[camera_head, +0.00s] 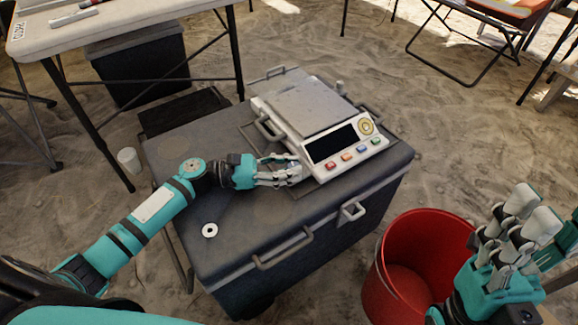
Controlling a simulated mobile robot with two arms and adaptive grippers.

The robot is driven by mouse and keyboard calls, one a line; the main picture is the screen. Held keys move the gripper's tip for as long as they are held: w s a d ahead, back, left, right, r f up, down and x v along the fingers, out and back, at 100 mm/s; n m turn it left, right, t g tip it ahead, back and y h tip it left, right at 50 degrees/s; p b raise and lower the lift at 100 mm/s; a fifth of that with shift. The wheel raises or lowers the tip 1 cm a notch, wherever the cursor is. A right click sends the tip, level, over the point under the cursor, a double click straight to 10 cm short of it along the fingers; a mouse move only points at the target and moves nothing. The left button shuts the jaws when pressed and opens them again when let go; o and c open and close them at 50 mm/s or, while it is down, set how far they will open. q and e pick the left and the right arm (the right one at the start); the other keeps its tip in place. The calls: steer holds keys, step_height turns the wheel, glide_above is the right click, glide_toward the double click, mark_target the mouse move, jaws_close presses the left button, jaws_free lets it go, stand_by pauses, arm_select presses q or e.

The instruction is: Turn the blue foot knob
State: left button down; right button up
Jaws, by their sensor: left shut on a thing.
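A white weighing scale (345,153) with a grey top plate (308,106) sits on the dark case. Its front panel has a dark display and a row of coloured buttons. My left gripper (294,173) is at the scale's front left corner, low beside the case lid. Its fingers are shut on the blue foot knob (294,164), which is mostly hidden between them; only a small bluish bit shows. My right gripper (515,232) is at the lower right, fingers up and apart, open and empty, beside the red bucket.
The dark case (240,222) has handles on its front and a white ring (209,230) on its lid. A red bucket (412,270) stands at the right. A white cup (129,160) stands on the sand to the left. A table (120,22) is behind.

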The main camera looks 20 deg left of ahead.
arm_select(q)
steer(key=c, duration=1)
jaws_free()
steer(key=v, duration=1.2)
